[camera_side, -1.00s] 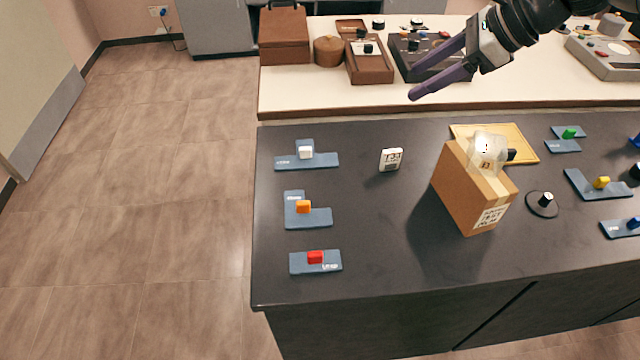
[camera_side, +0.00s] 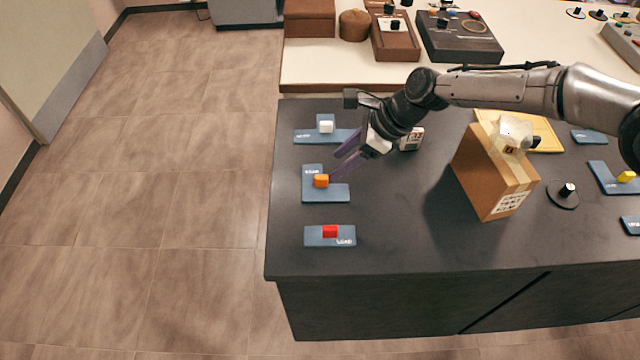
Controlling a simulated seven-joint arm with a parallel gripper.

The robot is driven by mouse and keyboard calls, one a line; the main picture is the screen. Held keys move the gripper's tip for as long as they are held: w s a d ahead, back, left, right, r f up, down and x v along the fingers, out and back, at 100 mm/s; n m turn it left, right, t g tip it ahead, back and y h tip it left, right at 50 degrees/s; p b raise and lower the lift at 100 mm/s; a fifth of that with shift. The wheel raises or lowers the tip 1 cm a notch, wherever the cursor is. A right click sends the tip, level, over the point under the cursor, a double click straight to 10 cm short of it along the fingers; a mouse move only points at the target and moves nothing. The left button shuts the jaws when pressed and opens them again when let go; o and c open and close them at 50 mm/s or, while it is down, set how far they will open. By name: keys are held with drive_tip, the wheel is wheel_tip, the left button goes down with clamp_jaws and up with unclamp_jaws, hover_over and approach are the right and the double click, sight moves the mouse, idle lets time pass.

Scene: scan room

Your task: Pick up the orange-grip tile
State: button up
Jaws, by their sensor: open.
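The orange-grip tile (camera_side: 338,194) is a blue-grey L-shaped plate lying flat on the dark counter near its left end. Its orange grip (camera_side: 321,181) stands up near the plate's corner. My gripper (camera_side: 335,166) has reached in from the right with its two purple fingers apart and empty. One fingertip appears just beside the orange grip; the other points toward the gap below the white-grip tile. I cannot tell the fingers' exact height above the tile.
The white-grip tile (camera_side: 305,136) lies behind and the red-grip tile (camera_side: 318,237) in front. A cardboard box (camera_side: 485,180) stands to the right, below my arm. The counter between the tiles and box is clear.

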sight(325, 177)
drive_tip(key=shift+d+x, duration=0.1)
drive_tip(key=shift+x, duration=1.35)
drive_tip(key=shift+d+x, duration=0.15)
drive_tip(key=shift+x, duration=1.3)
drive_tip(key=shift+f, duration=0.15)
clamp_jaws()
